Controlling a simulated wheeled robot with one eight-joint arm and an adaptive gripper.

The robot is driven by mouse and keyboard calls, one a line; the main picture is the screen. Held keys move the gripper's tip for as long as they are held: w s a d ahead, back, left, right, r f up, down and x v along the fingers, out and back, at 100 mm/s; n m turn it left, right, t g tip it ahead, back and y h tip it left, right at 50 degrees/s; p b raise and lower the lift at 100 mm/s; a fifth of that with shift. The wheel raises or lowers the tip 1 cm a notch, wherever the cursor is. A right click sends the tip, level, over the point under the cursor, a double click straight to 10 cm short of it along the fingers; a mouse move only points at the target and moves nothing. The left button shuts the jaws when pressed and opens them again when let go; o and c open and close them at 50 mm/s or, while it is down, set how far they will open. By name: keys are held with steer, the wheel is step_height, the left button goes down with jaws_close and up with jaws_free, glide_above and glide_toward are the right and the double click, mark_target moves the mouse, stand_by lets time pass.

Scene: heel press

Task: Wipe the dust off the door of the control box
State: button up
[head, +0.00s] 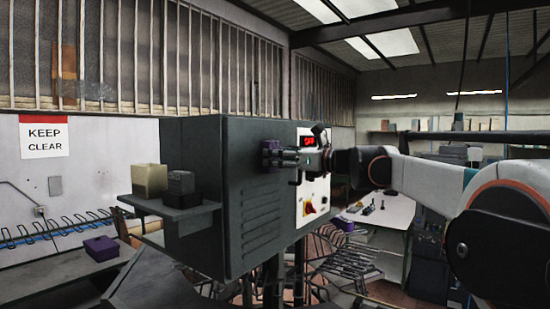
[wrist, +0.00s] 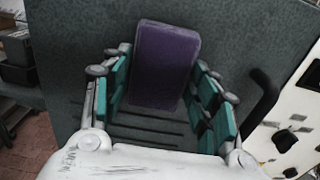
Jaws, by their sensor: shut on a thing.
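The control box (head: 200,140) is a large dark grey-green cabinet in the middle of the head view. Its door (head: 258,195), with slotted louvres, also fills the back of the wrist view (wrist: 80,45). My gripper (head: 275,152) is at the upper part of this door, its arm reaching in from the right. It is shut on a purple block (wrist: 165,65), held between the teal-padded fingers above the louvres. I cannot tell whether the block touches the door. A dark handle (wrist: 262,105) is right of the fingers. I make out no clear dust patch.
The white control panel (head: 313,190) with a red display and knobs is at right. Another purple object (head: 102,248) lies on the left bench.

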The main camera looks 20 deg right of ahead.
steer(key=shift+w+d, duration=0.2)
steer(key=shift+d, duration=0.15)
steer(key=shift+a, duration=0.1)
steer(key=shift+s+a+b, duration=0.15)
steer(key=shift+s+a, duration=1)
steer(key=shift+a, duration=0.4)
steer(key=shift+s+a+b, duration=0.1)
steer(key=shift+s+a, duration=1.05)
steer(key=shift+a, duration=0.35)
steer(key=shift+s+a+b, duration=0.15)
steer(key=shift+s+a, duration=1)
steer(key=shift+a, duration=0.4)
steer(key=shift+s, duration=0.25)
steer(key=shift+v, duration=2.75)
steer(key=shift+d, duration=0.1)
steer(key=shift+v, duration=1.45)
